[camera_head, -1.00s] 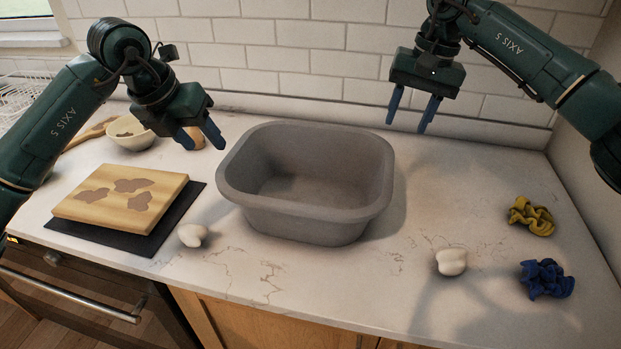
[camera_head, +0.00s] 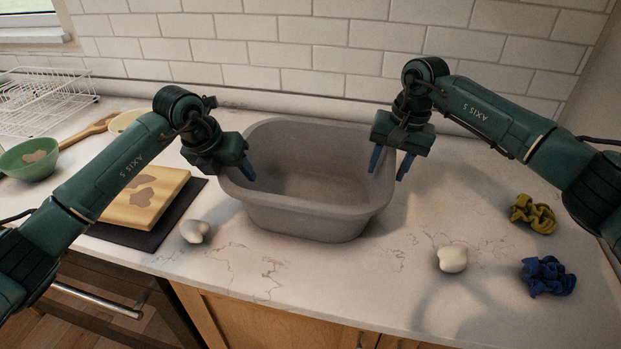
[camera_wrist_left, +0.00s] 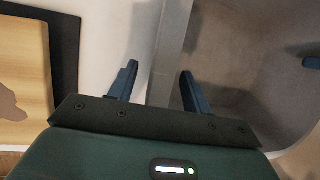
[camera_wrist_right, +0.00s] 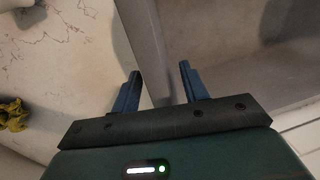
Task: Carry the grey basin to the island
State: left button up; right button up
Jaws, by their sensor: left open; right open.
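The grey basin (camera_head: 305,215) stands empty and upright on the white counter. My left gripper (camera_head: 232,176) is at its left rim, fingers pointing down. In the left wrist view, the left gripper's fingers (camera_wrist_left: 157,85) are apart, with the basin's left wall (camera_wrist_left: 172,45) lying between their lines. My right gripper (camera_head: 391,166) is at the right rim, also open. In the right wrist view, the right gripper's fingers (camera_wrist_right: 158,85) stand on either side of the basin's wall (camera_wrist_right: 148,40). Contact with the wall cannot be told. No island is recognisable in view.
A wooden board (camera_head: 150,207) on a dark mat (camera_head: 128,238) lies left of the basin. White lumps (camera_head: 195,231) (camera_head: 452,259) sit in front. Yellow (camera_head: 533,214) and blue (camera_head: 546,277) cloths lie at right. A green bowl (camera_head: 28,162) and wire rack (camera_head: 45,100) are at left. A tiled wall stands behind.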

pick_arm(q)
jog(key=shift+w+f, duration=0.1)
jog(key=shift+f, duration=0.2)
pick_arm(e)
jog(key=shift+f, duration=0.3)
pick_arm(q)
jog(key=shift+c, duration=0.2)
jog(key=c, duration=0.9)
pick_arm(e)
jog(key=c, duration=0.9)
pick_arm(q)
grip_shut()
pick_arm(e)
grip_shut()
pick_arm(q)
jog(key=shift+r, duration=0.1)
pick_arm(e)
jog(key=shift+r, duration=0.1)
